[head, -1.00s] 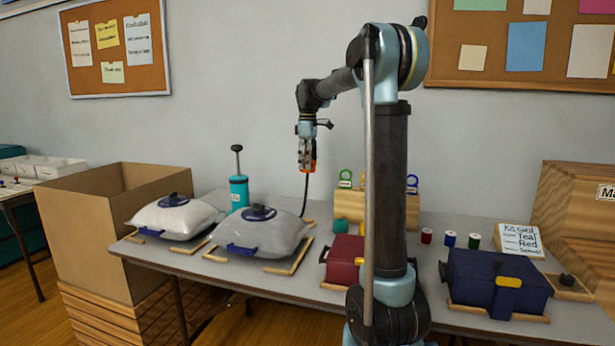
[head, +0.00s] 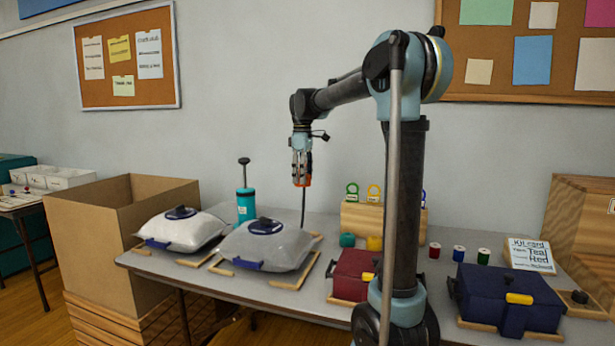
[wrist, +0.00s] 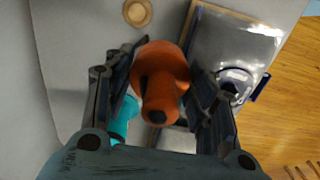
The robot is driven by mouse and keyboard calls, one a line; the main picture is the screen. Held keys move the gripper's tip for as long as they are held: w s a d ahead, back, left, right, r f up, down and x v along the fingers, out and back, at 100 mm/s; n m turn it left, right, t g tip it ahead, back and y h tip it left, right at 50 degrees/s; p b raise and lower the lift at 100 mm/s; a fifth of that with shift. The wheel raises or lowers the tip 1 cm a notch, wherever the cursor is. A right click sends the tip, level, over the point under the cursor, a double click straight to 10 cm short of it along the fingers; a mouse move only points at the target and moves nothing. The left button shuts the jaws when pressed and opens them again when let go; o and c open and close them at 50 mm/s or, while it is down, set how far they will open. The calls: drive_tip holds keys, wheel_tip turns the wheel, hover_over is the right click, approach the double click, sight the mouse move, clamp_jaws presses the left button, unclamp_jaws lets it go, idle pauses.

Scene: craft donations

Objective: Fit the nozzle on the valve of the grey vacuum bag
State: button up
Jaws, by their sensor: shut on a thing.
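My gripper (head: 302,180) is shut on the orange nozzle (wrist: 160,80) and holds it high above the back of the table. The nozzle's dark hose (head: 303,210) hangs down behind the grey bag. The grey vacuum bag (head: 285,252) is the right one of two puffed bags. Its round dark blue valve (head: 265,227) is on top, below and to the left of my gripper in the head view. In the wrist view the grey bag (wrist: 222,42) is at upper right, its valve (wrist: 235,78) partly hidden by a finger. The nozzle is clear of the valve.
A whiter bag (head: 195,234) with a similar valve (head: 181,212) lies to the left. A teal hand pump (head: 246,205) stands behind the bags. A cardboard box (head: 88,228) is at far left. Red (head: 352,270) and navy (head: 506,295) cases are to the right.

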drive_tip(key=s+a, duration=1.3)
drive_tip(key=s, duration=0.1)
drive_tip(key=shift+w+d+f, duration=0.1)
drive_tip(key=shift+d+f, duration=0.1)
drive_tip(key=shift+f, duration=1.2)
drive_tip(key=shift+w+d+f, duration=0.1)
drive_tip(key=shift+d+f, duration=0.05)
drive_tip(key=shift+f, duration=1.2)
drive_tip(key=shift+f, duration=2)
drive_tip(key=o, duration=1.2)
drive_tip(key=shift+c, duration=0.2)
drive_tip(key=shift+r, duration=0.1)
